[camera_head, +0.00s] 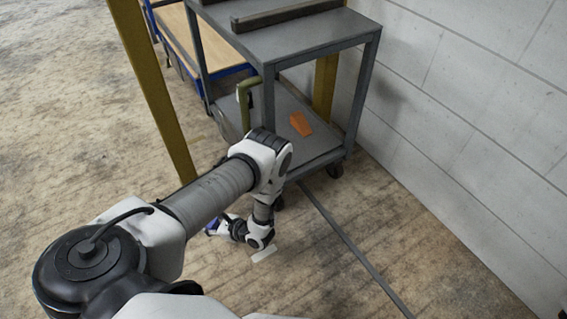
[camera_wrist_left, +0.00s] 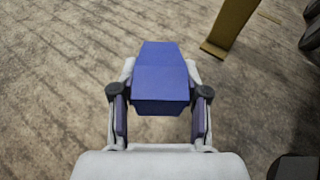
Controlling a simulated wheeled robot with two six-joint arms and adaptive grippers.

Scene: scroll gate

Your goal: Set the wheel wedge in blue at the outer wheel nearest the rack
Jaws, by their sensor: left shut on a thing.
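The blue wheel wedge (camera_wrist_left: 160,72) is held between the two fingers of my left gripper (camera_wrist_left: 160,92). In the head view the wedge (camera_head: 212,226) shows only as a small blue patch beside my left gripper (camera_head: 225,229), low over the floor. The gripper is left of the grey shelf cart's near wheel (camera_head: 278,202) and apart from it. Another cart wheel (camera_head: 335,170) is farther right. Dark wheel-like shapes (camera_wrist_left: 311,38) show at the right edge of the left wrist view. My right gripper is not in view.
An orange wedge (camera_head: 300,124) lies on the lower shelf of the grey cart (camera_head: 310,42). A yellow post (camera_head: 155,90) stands left of it; a post foot (camera_wrist_left: 215,48) shows in the wrist view. A blue-framed flat cart (camera_head: 178,30) is behind. A floor strip (camera_head: 350,242) runs toward the front right.

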